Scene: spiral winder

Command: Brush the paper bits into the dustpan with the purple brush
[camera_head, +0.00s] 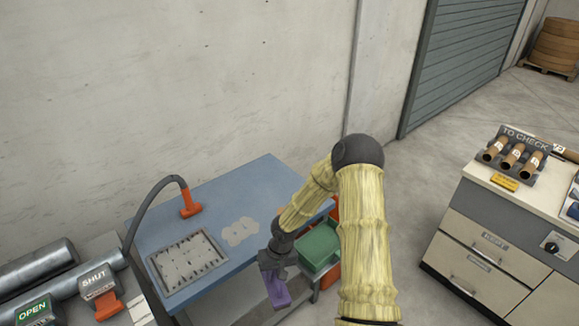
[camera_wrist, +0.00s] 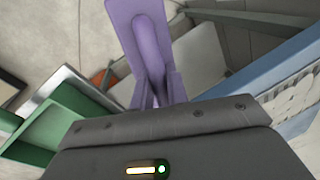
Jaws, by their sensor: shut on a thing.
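My gripper (camera_head: 272,266) is shut on the purple brush (camera_head: 277,291), just off the front right edge of the blue table. In the wrist view the brush (camera_wrist: 150,40) extends out from between the jaws; its bristles cannot be made out. A flat, pale patch that looks like the paper bits (camera_head: 240,231) lies on the table, behind and left of my gripper. Pale pieces also show at the right of the wrist view (camera_wrist: 297,98). A green open-topped thing, which looks like the dustpan (camera_head: 318,243), is right of my gripper, partly hidden by my arm.
The blue table (camera_head: 195,224) also holds a grey slotted tray (camera_head: 188,262) and an orange nozzle (camera_head: 190,204) on a bent hose. Orange parts (camera_head: 329,276) show beside the green thing. A cabinet (camera_head: 490,240) stands at right, with open floor between.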

